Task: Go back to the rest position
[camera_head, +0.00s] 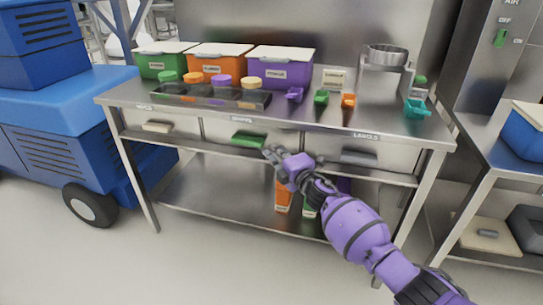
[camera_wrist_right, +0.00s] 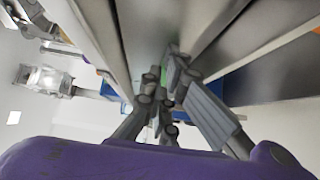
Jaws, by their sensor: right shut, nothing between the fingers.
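My right gripper (camera_head: 272,153) is at the end of the purple right arm in the head view. My left gripper is in neither view.
Green (camera_head: 160,65), orange (camera_head: 212,66) and purple (camera_head: 278,71) bins with pale lids stand at the back of the bench. A blue cart (camera_head: 75,110) stands left; a second bench (camera_head: 480,190) stands right.

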